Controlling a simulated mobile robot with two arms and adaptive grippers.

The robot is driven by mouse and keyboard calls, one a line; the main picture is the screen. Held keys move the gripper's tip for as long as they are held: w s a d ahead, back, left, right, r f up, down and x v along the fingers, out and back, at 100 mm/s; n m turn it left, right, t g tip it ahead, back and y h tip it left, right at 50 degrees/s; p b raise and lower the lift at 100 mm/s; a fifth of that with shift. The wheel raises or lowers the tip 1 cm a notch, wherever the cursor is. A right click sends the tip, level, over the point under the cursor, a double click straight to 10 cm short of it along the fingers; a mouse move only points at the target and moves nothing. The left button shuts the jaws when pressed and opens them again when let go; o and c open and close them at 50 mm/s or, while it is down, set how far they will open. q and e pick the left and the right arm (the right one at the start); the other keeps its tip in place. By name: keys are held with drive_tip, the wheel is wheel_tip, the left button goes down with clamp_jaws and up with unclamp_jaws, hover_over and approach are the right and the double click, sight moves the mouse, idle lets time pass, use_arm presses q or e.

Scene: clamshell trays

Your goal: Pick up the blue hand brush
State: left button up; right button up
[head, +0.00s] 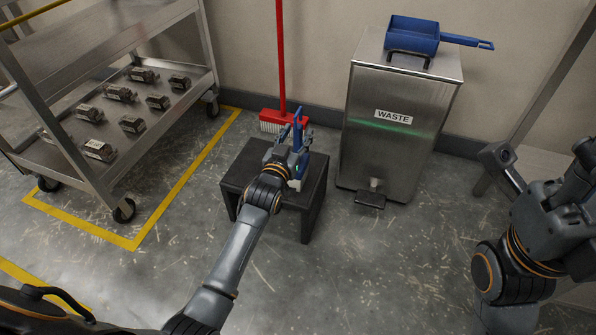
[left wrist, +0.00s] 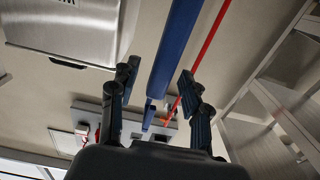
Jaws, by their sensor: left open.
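The blue hand brush (head: 298,142) is at the black stool (head: 318,182), its pale bristles low near the stool top. My left gripper (head: 289,138) is open above the stool, right at the brush, and partly hides it. In the left wrist view, the long blue brush handle (left wrist: 178,45) runs between the two spread fingers of my left gripper (left wrist: 158,78). I cannot tell whether either finger touches it. My right gripper (head: 541,162) is at the right edge, far from the brush, with its fingers apart and partly cut off.
A red broom (head: 281,60) leans on the wall behind the stool. A steel waste bin (head: 390,140) stands to the right with a blue dustpan (head: 412,38) on its lid. A steel cart (head: 45,110) with several metal parts stands left.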

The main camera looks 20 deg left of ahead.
use_arm(q)
drive_tip(key=shift+w, duration=0.6)
clamp_jaws()
drive_tip(key=shift+r, duration=0.15)
